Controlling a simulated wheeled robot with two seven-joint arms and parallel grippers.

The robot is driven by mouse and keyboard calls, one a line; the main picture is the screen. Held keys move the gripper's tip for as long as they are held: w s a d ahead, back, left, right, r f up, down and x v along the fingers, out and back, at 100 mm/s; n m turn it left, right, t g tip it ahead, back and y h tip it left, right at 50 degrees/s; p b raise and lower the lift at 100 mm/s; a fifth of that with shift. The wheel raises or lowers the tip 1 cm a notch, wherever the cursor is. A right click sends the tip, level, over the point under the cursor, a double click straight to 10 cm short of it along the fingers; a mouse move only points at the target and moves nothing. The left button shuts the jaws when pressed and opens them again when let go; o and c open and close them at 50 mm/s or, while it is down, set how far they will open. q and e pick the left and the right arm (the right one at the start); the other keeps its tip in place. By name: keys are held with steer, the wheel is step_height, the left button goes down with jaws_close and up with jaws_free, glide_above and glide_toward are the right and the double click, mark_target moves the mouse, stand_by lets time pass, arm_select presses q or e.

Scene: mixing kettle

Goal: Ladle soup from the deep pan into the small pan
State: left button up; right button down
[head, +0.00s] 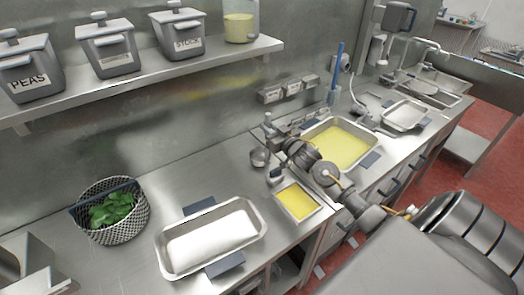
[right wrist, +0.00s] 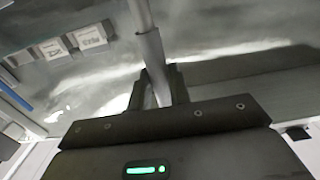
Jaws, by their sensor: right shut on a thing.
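The deep pan (head: 362,142) is a wide metal tray of yellow soup set in the counter. The small pan (head: 279,207) is a little metal tray at the counter's front, in front and left of the deep pan, with yellow soup in it. My right gripper (head: 274,136) is left of the deep pan and is shut on the ladle's grey handle, which also shows between the fingers in the right wrist view (right wrist: 150,55). The ladle's round metal bowl (head: 259,157) hangs behind and left of the small pan; its contents cannot be told. My left gripper is out of view.
A white-filled tray (head: 166,267) and a basket of green leaves (head: 82,225) stand on the left of the counter. Labelled containers (head: 178,34) line the shelf (head: 140,75) above. An empty-looking metal tray (head: 404,115) lies right of the deep pan. Bare counter lies behind the white-filled tray.

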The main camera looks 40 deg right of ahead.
mark_target(270, 113)
step_height(270, 113, up, 6)
steer(key=p, duration=0.5)
steer(key=shift+p, duration=0.3)
steer(key=shift+f, duration=0.1)
